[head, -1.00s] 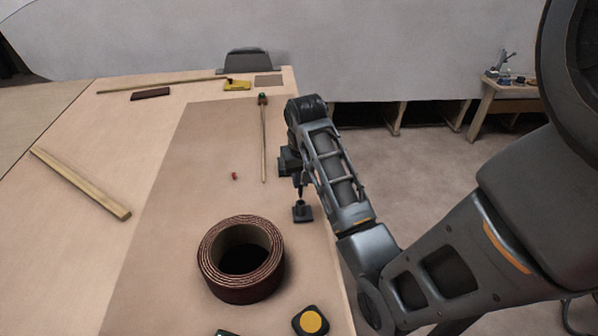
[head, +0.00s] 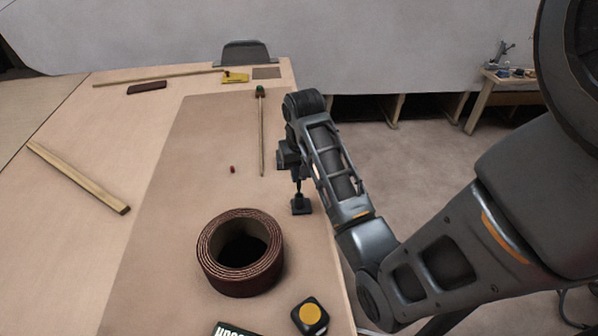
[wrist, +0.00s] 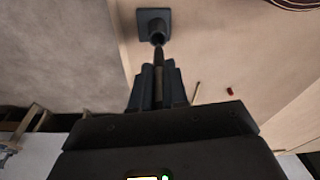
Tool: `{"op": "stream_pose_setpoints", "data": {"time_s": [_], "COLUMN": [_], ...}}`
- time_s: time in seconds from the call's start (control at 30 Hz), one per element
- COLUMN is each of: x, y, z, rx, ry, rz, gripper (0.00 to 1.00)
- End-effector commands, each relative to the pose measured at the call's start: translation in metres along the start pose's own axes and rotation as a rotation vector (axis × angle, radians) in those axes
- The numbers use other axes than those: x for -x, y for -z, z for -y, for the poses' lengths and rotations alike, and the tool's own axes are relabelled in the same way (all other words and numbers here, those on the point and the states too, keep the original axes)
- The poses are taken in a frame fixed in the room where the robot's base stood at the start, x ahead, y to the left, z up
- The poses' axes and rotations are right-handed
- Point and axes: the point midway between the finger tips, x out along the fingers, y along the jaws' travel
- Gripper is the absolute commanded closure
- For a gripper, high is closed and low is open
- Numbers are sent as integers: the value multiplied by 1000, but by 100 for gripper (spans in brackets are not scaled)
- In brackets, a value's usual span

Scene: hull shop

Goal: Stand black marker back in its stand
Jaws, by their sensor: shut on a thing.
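The stand (head: 301,206) is a small dark square base with a short round socket, standing near the right edge of the table. It also shows in the wrist view (wrist: 152,20). My gripper (head: 297,172) is above the stand and points down. In the wrist view my gripper (wrist: 159,82) is shut on the black marker (wrist: 160,57), a thin dark upright shaft. The marker's lower end is at the mouth of the socket; I cannot tell how far inside it is. My fingers hide its upper part.
A brown sandpaper roll (head: 240,282) stands in front-left of the stand. A yellow-and-black tape measure (head: 310,317) lies nearer. A thin rod (head: 261,135) lies behind, beside a small red piece (head: 233,169). A wooden strip (head: 80,178) lies left. The table between is clear.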

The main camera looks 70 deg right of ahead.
Motion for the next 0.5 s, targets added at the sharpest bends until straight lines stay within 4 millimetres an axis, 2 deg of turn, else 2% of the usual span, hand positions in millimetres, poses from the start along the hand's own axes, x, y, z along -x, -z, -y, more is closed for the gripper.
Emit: {"op": "stream_pose_setpoints", "data": {"time_s": [0.5], "x": [-5], "y": [-2], "z": [0], "rx": [0], "ry": [0], "rz": [1], "gripper": [100]}}
